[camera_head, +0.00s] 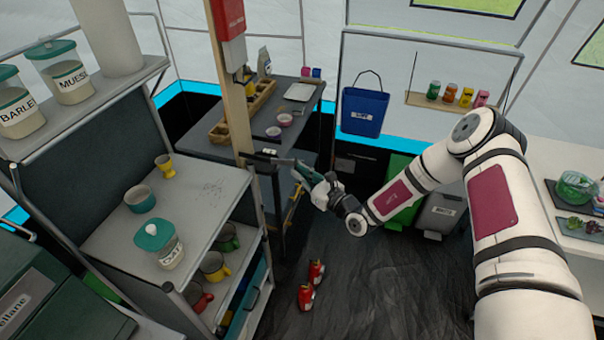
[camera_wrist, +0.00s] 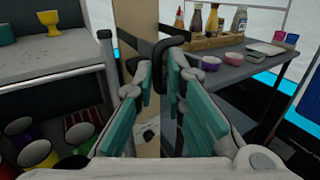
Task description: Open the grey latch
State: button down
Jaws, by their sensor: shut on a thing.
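The grey latch is a dark bar at the wooden post (camera_head: 244,115). In the wrist view its dark, hooked end (camera_wrist: 172,42) shows between and just above my fingertips. In the head view the latch (camera_head: 262,159) sticks out to the right of the post, at about shelf-top height. My gripper (camera_head: 297,166), with teal pads, reaches it from the right. In the wrist view my gripper (camera_wrist: 163,62) is closed around the latch. The fingers hide part of the latch, and its exact angle is hard to tell.
A grey shelf unit (camera_head: 110,232) with cups and jars stands left of the post. A dark table (camera_head: 300,100) with bowls and a wooden rack (camera_head: 232,125) stands behind it. Red items (camera_head: 306,297) lie on the floor. The floor to the right is open.

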jog(key=c, duration=1.7)
grip_release()
jog(key=a, duration=0.1)
jog(key=s+a+g, duration=0.1)
jog(key=shift+s+a+n+y, duration=0.25)
jog(key=shift+a+n+y, duration=0.05)
jog(key=shift+a+y, duration=0.1)
jog(key=shift+o, duration=0.6)
jog(key=shift+w, duration=0.1)
jog(key=shift+o, duration=0.2)
jog(key=shift+w+d, duration=0.1)
jog(key=shift+d, duration=0.15)
jog(key=shift+c, duration=0.6)
jog(key=shift+s+d, duration=0.1)
jog(key=shift+s, duration=0.1)
jog(key=shift+c, duration=0.3)
jog(key=s+d+p, duration=0.4)
jog(key=s+p, duration=0.2)
jog(key=s, duration=0.8)
jog(key=shift+s+t, duration=0.3)
